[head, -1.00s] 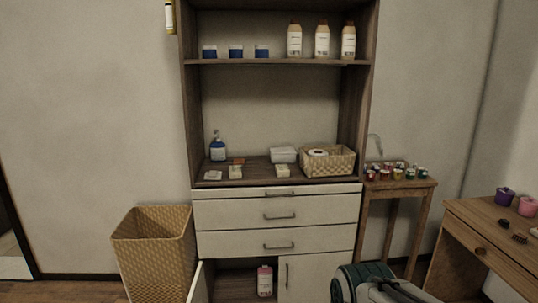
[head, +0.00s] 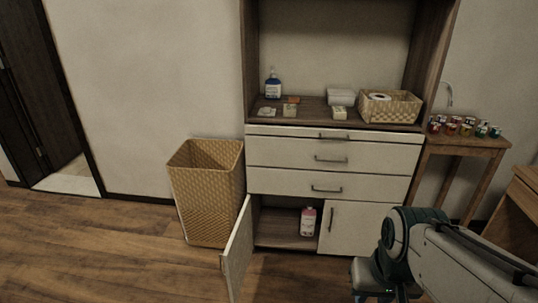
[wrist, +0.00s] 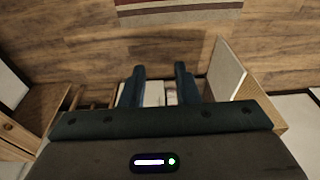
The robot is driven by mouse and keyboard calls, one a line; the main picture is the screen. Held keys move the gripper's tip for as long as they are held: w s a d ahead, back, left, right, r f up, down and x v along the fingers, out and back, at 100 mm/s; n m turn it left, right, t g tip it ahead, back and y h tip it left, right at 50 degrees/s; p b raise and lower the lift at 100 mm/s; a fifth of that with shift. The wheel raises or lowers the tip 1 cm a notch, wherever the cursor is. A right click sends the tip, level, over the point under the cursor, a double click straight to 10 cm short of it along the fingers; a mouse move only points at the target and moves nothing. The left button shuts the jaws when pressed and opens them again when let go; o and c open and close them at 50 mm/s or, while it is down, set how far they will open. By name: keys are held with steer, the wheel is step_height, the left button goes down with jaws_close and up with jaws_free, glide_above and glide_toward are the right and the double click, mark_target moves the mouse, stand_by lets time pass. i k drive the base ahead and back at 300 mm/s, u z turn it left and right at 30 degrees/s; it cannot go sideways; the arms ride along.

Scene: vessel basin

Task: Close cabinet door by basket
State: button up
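The cabinet door (head: 237,252) by the basket stands wide open in the head view, swung out toward me on its left hinge. The tall woven basket (head: 207,196) stands on the floor just left of it. The open lower compartment shows a pink bottle (head: 308,221). The right cabinet door (head: 351,227) is shut. In the head view my arm reaches in from the lower right. In the wrist view my gripper (wrist: 160,72) points down with its two dark fingers apart and nothing clearly between them. A pale panel (wrist: 226,70), seemingly the open door, is right of the fingers, apart from them.
Three shut drawers (head: 330,172) sit above the doors. A small wooden table (head: 468,143) with several jars stands to the right. Wooden floor (head: 110,245) is clear at the left. A striped rug (wrist: 180,12) lies at the top of the wrist view.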

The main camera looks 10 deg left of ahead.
mark_target(237, 253)
steer(key=k, duration=0.65)
steer(key=u, duration=0.6)
steer(key=i, duration=1.7)
steer(key=z, duration=0.45)
